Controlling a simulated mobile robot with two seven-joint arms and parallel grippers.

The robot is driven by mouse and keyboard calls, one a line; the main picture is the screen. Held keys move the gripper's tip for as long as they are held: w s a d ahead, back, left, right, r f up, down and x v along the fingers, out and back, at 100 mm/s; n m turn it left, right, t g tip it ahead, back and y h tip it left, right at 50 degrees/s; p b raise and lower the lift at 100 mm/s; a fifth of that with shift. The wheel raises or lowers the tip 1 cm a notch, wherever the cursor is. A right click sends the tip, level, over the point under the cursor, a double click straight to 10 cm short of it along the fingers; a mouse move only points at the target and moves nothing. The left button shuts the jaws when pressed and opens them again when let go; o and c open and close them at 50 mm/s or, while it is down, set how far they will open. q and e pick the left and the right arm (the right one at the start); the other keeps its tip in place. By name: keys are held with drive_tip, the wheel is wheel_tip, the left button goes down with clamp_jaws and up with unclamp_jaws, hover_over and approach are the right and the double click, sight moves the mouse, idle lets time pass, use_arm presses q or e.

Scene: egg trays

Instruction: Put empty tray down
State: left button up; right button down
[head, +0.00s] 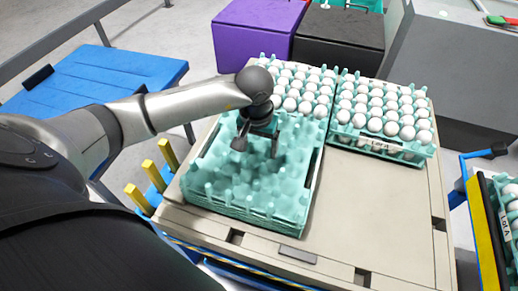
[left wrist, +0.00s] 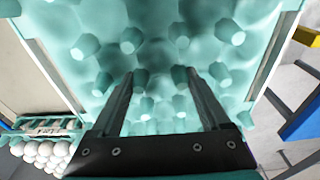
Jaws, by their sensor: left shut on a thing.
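The empty teal egg tray (head: 215,170) is level at the front left of the beige pallet top (head: 375,200), with its cups and pegs bare. Teal layers show along its front side, so it seems to sit on other trays; I cannot tell whether a gap is left. My left gripper (head: 258,146) points down into the tray's middle, shut on part of it. In the left wrist view the fingers (left wrist: 158,75) reach among the pegs of the tray (left wrist: 85,15); the exact part gripped is unclear. My right gripper is not seen.
Two egg-filled trays stand at the back, left (head: 300,110) and right (head: 385,145). The pallet's front right is clear. Purple (head: 255,35) and black (head: 340,40) boxes stand behind. Yellow posts (head: 140,200) line the left edge. More eggs (head: 512,205) are at far right.

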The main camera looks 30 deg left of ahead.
sight(257, 163)
use_arm(q)
drive_tip(key=shift+s+f, duration=0.25)
drive_tip(key=shift+f, duration=0.1)
clamp_jaws()
drive_tip(key=shift+f, duration=0.25)
drive_tip(key=o, duration=1.3)
unclamp_jaws()
drive_tip(key=shift+s, duration=0.1)
drive_tip(key=shift+o, duration=1.2)
drive_tip(key=shift+r, duration=0.1)
drive_tip(key=shift+w, duration=0.25)
drive_tip(key=shift+r, duration=0.1)
drive_tip(key=shift+r, duration=0.2)
wheel_tip(257, 163, up, 12)
drive_tip(key=s+p, duration=0.1)
drive_tip(key=shift+s+d, duration=0.2)
